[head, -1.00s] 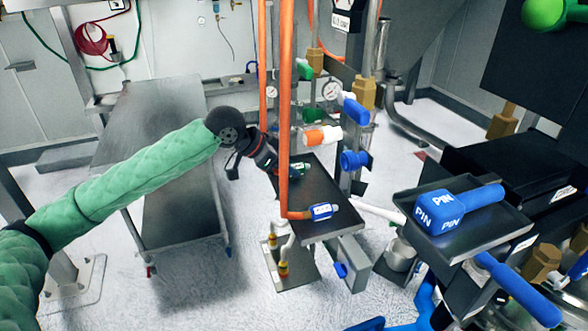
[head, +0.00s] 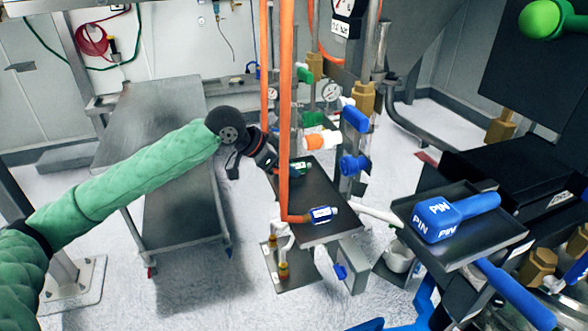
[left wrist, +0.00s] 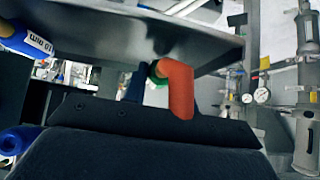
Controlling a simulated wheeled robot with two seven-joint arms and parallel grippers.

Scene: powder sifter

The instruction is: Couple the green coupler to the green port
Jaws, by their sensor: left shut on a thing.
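The green coupler (head: 301,170) is at the far part of a small dark tray, partly hidden behind an orange hose in the head view. My left gripper (head: 276,162) reaches in from the left and is shut on it; the hose hides part of the contact. In the left wrist view a bit of green (left wrist: 155,72) shows beside a dark finger, with an orange hose elbow (left wrist: 178,88) running from it. A green port (head: 312,119) appears behind the hoses, above the coupler, partly hidden. My right gripper is not in view.
A blue-and-white coupler (head: 322,215) lies on the near part of the tray (head: 325,234). An orange port (head: 322,139) and a blue port (head: 353,165) stick out above it. Vertical orange hoses (head: 285,100) hang close to my gripper. A steel cart (head: 150,120) stands to the left.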

